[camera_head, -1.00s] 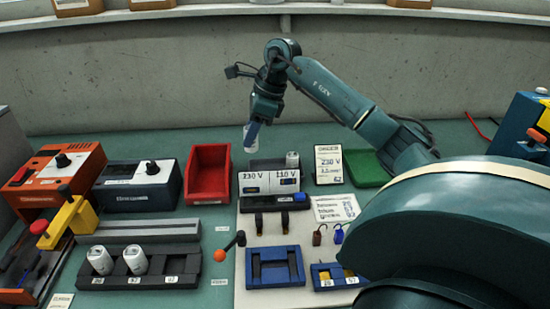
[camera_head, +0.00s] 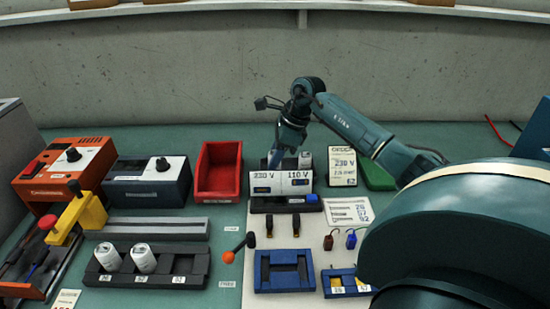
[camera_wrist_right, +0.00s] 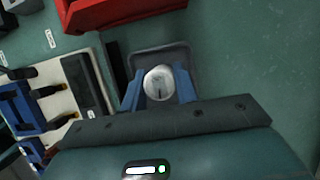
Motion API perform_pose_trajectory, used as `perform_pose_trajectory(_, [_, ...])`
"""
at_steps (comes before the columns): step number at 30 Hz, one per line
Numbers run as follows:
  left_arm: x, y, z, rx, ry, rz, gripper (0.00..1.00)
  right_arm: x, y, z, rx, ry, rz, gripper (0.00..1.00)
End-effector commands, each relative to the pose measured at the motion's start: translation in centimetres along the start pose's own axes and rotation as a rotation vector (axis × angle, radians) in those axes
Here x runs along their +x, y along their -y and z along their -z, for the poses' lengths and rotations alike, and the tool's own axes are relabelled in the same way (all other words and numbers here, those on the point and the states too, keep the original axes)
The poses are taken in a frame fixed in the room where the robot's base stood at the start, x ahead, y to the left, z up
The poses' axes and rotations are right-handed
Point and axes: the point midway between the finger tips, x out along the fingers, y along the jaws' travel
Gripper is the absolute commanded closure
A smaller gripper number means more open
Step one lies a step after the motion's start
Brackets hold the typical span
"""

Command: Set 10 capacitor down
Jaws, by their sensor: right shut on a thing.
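My right gripper (camera_head: 274,160) is low behind the box with the 230 V and 110 V labels (camera_head: 281,183), its blue fingers pointing down. In the right wrist view the blue fingers (camera_wrist_right: 158,90) are shut on a capacitor (camera_wrist_right: 158,83), a silver can seen from its round top. It is over a dark grey holder (camera_wrist_right: 170,54); whether its base touches cannot be told. In the head view the box hides the held can. My left gripper is not in view.
A red bin (camera_head: 218,172) stands left of the gripper, a green tray (camera_head: 378,178) to the right. Two cans (camera_head: 144,258) sit in a black rack (camera_head: 190,268) at front left. Blue trays (camera_head: 284,270) lie in front.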

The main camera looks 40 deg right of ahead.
Motion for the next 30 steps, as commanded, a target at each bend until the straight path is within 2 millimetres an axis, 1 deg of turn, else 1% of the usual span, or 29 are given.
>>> perform_pose_trajectory(2, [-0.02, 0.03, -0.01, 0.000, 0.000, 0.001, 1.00, 0.63, 0.01, 0.27, 0.000, 0.001, 0.001, 0.93])
perform_pose_trajectory(8, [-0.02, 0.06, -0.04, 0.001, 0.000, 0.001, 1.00, 0.59, 0.04, 0.26, -0.001, 0.001, 0.002, 0.93])
perform_pose_trajectory(12, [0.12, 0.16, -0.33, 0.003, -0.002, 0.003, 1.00, 0.99, 0.05, 0.45, -0.001, 0.000, 0.002, 0.93])
perform_pose_trajectory(13, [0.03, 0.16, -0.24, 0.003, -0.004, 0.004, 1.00, 0.92, 0.04, 0.41, -0.001, 0.000, 0.002, 0.69])
perform_pose_trajectory(18, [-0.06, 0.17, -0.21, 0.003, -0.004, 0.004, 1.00, 0.87, 0.03, 0.38, 0.000, 0.000, 0.002, 0.55])
perform_pose_trajectory(21, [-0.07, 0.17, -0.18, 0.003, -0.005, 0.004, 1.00, 0.87, 0.03, 0.37, 0.000, 0.000, 0.002, 0.49])
perform_pose_trajectory(27, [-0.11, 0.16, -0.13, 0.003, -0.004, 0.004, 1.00, 0.82, 0.02, 0.34, 0.000, 0.001, 0.001, 0.49])
perform_pose_trajectory(30, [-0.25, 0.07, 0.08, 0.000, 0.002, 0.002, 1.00, 0.29, 0.04, 0.14, -0.001, 0.001, 0.002, 0.49])
